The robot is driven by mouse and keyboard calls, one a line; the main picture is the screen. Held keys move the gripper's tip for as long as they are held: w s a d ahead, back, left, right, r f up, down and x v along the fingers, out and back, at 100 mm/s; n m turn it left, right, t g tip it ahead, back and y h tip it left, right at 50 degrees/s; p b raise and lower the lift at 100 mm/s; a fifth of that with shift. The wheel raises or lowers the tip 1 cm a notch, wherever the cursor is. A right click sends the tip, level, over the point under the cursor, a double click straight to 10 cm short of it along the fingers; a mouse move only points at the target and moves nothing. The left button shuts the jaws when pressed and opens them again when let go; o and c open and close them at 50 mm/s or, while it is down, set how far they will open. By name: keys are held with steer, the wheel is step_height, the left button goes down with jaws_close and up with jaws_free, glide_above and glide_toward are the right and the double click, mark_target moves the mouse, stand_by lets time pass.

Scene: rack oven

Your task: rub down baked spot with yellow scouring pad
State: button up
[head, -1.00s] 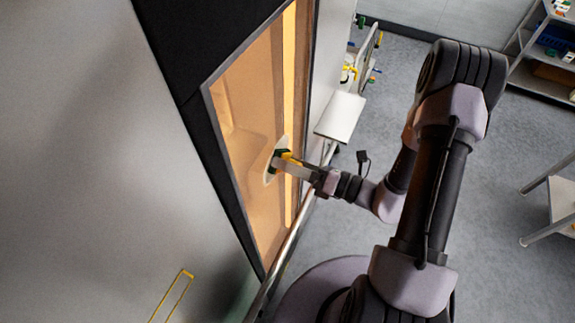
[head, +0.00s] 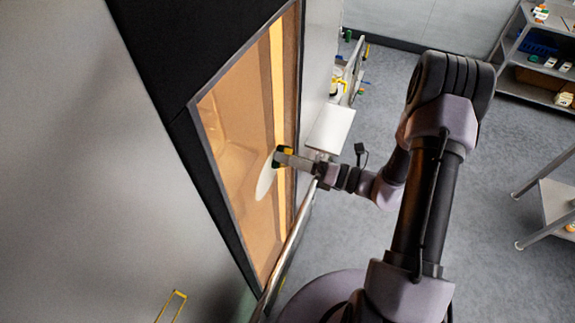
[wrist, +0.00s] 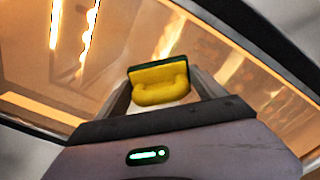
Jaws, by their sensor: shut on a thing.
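The yellow scouring pad (head: 284,152) has a yellow grip and a dark green face. My gripper (head: 291,160) is shut on its yellow grip; the wrist view shows the pad (wrist: 159,82) between my fingers (wrist: 163,93). The green face is turned to the oven door's glass (head: 232,125) and looks to be against it, though exact contact is hard to tell. A pale oval spot (head: 265,182) lies on the glass, below and left of the pad. The pad overlaps its upper end. The spot is hidden in the wrist view.
A long metal bar handle (head: 284,255) runs along the door's right edge, close under my wrist. A white-topped trolley (head: 330,128) stands just beyond the door. Shelving (head: 535,60) is at the back right. The grey floor between is open.

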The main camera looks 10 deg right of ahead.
mark_target(280, 166)
steer(key=shift+w+d, duration=0.1)
steer(key=shift+w, duration=0.05)
steer(key=shift+s+a, duration=0.5)
steer(key=shift+s, duration=0.2)
steer(key=shift+s+a, duration=0.5)
steer(key=shift+s, duration=0.15)
steer(key=shift+s+a+b, duration=0.2)
steer(key=shift+s+a, duration=0.3)
steer(key=shift+s, duration=0.2)
steer(key=shift+s+a+b, duration=0.2)
steer(key=shift+s+a, duration=0.3)
steer(key=shift+s, duration=0.15)
steer(key=shift+s+a+b, duration=0.4)
steer(key=shift+s+a, duration=0.55)
steer(key=shift+s, duration=0.3)
